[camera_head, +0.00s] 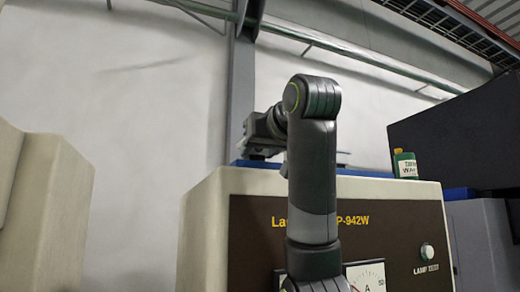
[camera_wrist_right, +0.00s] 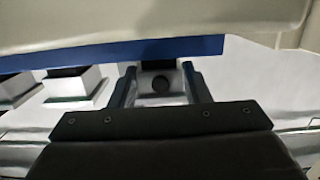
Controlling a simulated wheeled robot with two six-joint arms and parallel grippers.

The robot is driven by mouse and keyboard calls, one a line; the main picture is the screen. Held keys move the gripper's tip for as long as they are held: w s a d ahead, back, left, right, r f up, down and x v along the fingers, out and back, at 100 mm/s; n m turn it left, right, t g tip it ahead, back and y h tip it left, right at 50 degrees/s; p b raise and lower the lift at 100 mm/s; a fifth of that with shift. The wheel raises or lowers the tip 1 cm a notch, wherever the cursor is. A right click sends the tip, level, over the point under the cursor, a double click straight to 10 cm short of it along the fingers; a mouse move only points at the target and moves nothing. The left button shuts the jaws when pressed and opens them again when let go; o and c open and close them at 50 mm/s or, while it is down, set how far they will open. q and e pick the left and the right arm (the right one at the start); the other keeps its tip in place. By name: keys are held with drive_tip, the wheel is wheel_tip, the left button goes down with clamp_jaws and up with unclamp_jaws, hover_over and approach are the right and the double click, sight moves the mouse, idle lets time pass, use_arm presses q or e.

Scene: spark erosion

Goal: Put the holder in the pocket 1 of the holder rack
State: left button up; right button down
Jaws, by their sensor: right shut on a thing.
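My right gripper (camera_wrist_right: 160,88) is shut on the holder (camera_wrist_right: 145,78), a pale grey block with a dark round hole, in the right wrist view. In the head view my right arm rises in front of the cabinet, and the gripper (camera_head: 262,128) shows partly behind it, above the cabinet's top. The holder cannot be made out there. A blue slab (camera_head: 360,172) lies on the cabinet top, and a blue edge also shows in the wrist view (camera_wrist_right: 100,60). I cannot tell whether it is the holder rack. No pocket is visible. My left gripper is out of view.
A cream cabinet (camera_head: 215,215) with a dark panel and a dial stands ahead. A green-and-white container (camera_head: 405,165) stands at its right top. A dark machine (camera_head: 450,140) is at right. Pale blocks with dark tops (camera_wrist_right: 75,88) show left in the wrist view.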

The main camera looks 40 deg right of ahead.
drive_tip(key=shift+f, duration=0.2)
drive_tip(key=c, duration=0.8)
unclamp_jaws()
drive_tip(key=shift+o, duration=0.2)
drive_tip(key=shift+r, duration=0.15)
drive_tip(key=shift+r, duration=0.15)
drive_tip(key=b+v, duration=1)
drive_tip(key=v, duration=0.2)
drive_tip(key=shift+b, duration=0.35)
